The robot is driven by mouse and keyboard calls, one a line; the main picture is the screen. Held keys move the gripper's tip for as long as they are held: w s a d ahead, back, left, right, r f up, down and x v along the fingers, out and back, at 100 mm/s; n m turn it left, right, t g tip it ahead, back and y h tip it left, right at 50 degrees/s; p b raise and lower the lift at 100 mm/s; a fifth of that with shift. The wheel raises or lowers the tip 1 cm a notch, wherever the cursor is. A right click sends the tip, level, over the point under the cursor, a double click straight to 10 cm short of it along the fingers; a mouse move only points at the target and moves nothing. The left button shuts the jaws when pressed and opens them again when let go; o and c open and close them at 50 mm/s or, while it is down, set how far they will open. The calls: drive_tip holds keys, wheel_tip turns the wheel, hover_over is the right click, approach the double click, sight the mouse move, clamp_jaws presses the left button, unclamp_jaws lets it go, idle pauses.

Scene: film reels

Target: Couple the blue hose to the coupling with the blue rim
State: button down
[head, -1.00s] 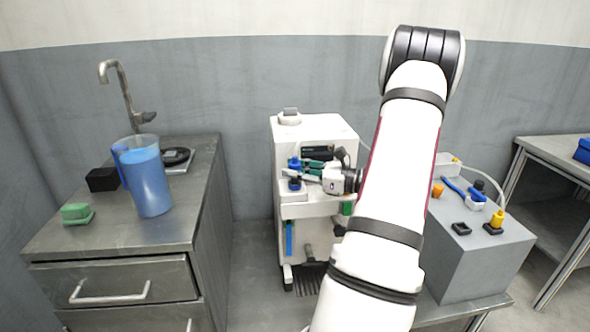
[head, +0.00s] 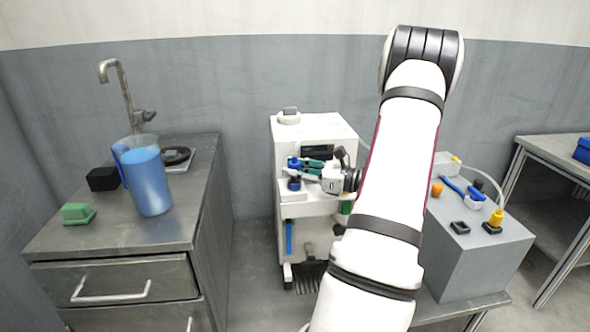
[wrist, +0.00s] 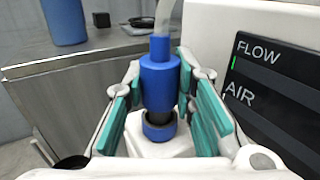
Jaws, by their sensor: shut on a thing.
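The blue hose end (wrist: 160,82) is an upright blue plug with a pale, clear tube rising from its top in the wrist view. My gripper (wrist: 160,95) is shut on it, with green-padded fingers on both sides. Directly below is the coupling with the blue rim (wrist: 159,132), on a white ledge. A dark band shows between the plug and the rim; I cannot tell whether the plug is inside the coupling. In the head view my gripper (head: 309,172) is at the white machine's front, with the blue hose end (head: 294,162) just above the coupling (head: 294,184).
The white machine (head: 318,126) has a dark FLOW and AIR display (wrist: 275,90) close to the right of my fingers. A metal counter with a blue jug (head: 150,182) stands left. A grey block (head: 470,265) with small fittings stands right.

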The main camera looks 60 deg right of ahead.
drive_tip(key=shift+f+b, duration=0.3)
drive_tip(key=shift+f, duration=0.25)
drive_tip(key=c, duration=1.6)
unclamp_jaws()
drive_tip(key=s+d+p, duration=0.2)
drive_tip(key=s, duration=0.8)
drive_tip(key=shift+s+p, duration=0.35)
drive_tip(key=shift+s, duration=0.05)
drive_tip(key=shift+d, duration=0.1)
